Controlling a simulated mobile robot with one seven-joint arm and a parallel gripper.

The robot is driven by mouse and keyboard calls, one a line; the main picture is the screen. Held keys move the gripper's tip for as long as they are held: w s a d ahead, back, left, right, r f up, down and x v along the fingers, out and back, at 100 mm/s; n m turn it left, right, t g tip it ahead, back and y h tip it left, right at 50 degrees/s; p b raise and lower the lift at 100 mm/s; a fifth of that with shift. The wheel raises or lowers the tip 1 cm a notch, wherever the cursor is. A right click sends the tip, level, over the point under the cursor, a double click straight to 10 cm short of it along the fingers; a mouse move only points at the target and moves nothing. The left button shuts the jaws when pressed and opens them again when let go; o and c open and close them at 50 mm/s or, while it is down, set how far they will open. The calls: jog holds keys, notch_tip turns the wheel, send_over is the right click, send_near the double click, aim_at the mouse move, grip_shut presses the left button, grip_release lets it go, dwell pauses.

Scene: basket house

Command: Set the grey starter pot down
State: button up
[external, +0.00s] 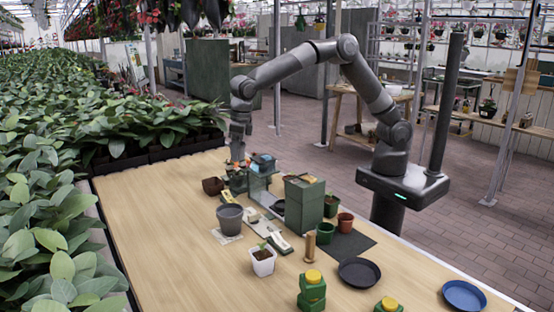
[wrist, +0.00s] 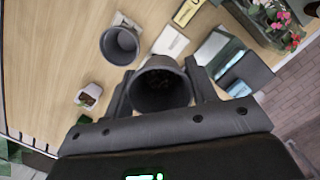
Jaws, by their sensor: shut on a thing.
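My gripper (external: 238,158) is low over the far part of the wooden table in the external view. In the wrist view its two fingers (wrist: 160,98) are shut on the grey starter pot (wrist: 163,66), which shows its round rim and dark inside. I cannot make out the held pot clearly in the external view, nor whether its base touches anything. Another grey pot (external: 230,218) stands on a pale square on the table; a like grey pot shows up and left of the held one in the wrist view (wrist: 120,46).
A small dark brown pot (external: 213,187) stands close to my gripper. The table's left part (external: 155,230) is clear.

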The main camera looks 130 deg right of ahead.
jog(key=d+f+m, duration=0.1)
jog(key=d, duration=1.2)
send_over(215, 217)
jog(key=f, duration=1.1)
jog(key=s+f, duration=0.1)
jog(key=f, duration=0.5)
jog(key=shift+d, duration=0.2)
jog(key=shift+w+a+f, duration=0.3)
jog(key=shift+w+a, duration=0.05)
jog(key=shift+w, duration=0.05)
jog(key=shift+f, duration=1.95)
jog(key=shift+f, duration=0.1)
jog(key=o, duration=1)
jog(key=shift+c, duration=0.2)
